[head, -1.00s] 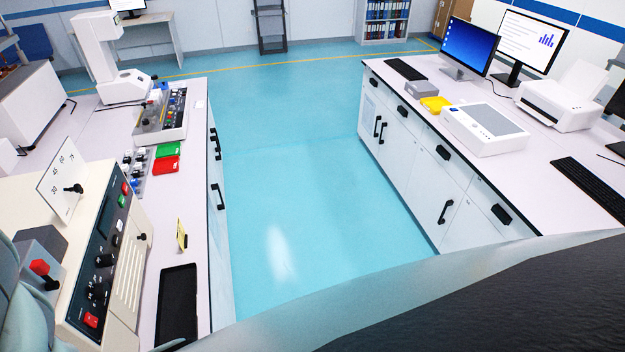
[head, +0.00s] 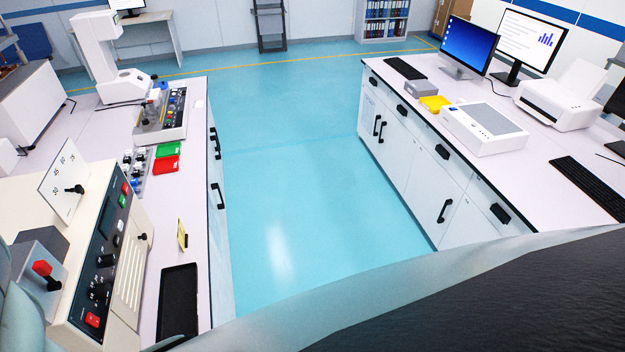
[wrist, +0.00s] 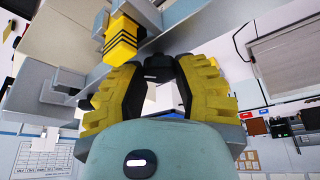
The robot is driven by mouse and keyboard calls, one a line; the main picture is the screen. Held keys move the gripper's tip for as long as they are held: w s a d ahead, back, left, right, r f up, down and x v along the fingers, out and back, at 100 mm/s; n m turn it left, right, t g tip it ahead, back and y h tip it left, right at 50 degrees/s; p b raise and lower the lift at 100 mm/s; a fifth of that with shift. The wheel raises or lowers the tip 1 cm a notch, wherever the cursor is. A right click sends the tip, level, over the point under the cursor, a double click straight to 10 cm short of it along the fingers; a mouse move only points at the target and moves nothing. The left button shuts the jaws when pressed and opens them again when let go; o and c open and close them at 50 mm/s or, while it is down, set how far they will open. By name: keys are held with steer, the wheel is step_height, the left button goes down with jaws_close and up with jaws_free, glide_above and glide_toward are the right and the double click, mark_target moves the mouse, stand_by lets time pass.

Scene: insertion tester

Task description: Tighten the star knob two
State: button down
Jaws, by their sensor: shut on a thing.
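In the wrist view my gripper (wrist: 162,74) has its yellow-padded fingers closed around a small black knob (wrist: 162,66), held at the fingertips. The knob sits under a grey metal part, and most of its shape is hidden by the fingers. I cannot tell its number from any marking.
A yellow block with black stripes (wrist: 121,42) is close beside the left finger. A black tray (head: 178,300) lies on the bench. The blue floor between the benches is clear.

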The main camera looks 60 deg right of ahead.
steer(key=c, duration=0.6)
jaws_free()
steer(key=shift+s+r, duration=0.15)
steer(key=shift+r, duration=0.25)
steer(key=shift+r, duration=0.1)
steer(key=s+d, duration=0.2)
steer(key=s, duration=0.8)
steer(key=s+d, duration=0.2)
steer(key=s, duration=0.7)
steer(key=shift+s+d, duration=0.35)
steer(key=shift+d, duration=0.05)
